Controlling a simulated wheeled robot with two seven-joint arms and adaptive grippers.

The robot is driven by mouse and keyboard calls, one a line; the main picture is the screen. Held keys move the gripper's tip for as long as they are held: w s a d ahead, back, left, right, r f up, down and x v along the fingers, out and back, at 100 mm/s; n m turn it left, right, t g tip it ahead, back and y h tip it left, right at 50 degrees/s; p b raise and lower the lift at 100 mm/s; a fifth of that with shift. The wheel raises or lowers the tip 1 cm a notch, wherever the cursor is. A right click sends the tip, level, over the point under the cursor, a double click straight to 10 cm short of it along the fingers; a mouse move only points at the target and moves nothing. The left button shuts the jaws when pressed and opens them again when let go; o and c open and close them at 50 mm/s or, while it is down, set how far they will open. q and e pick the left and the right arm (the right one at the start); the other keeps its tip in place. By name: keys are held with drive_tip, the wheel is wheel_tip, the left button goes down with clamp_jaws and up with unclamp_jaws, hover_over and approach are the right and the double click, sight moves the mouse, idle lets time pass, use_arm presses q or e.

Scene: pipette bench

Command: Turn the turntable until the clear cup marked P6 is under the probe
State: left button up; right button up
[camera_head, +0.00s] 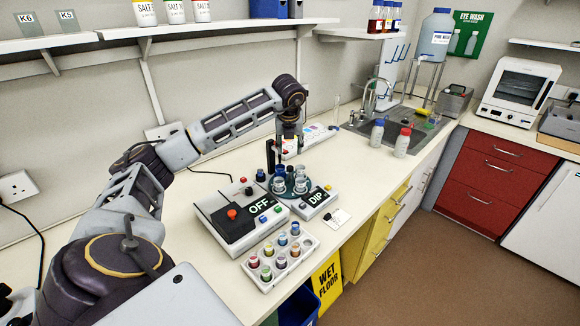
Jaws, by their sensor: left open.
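A dark upright post (270,155) rises behind the turntable; I cannot make out the probe's tip. My left gripper (290,152) points down above the back of the turntable, open, its fingers small and partly merged with the dark parts there. My right gripper is not in view.
A white rack (281,258) of coloured vials stands in front of the device. Two bottles, blue-capped (377,133) and red-capped (402,143), stand before the sink (385,118). The bench left of the device is mostly clear.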

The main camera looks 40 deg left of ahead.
sight(290, 167)
use_arm(q)
drive_tip(key=shift+p+x, duration=0.95)
drive_tip(key=shift+x, duration=5.75)
drive_tip(key=shift+c, duration=0.4)
clamp_jaws()
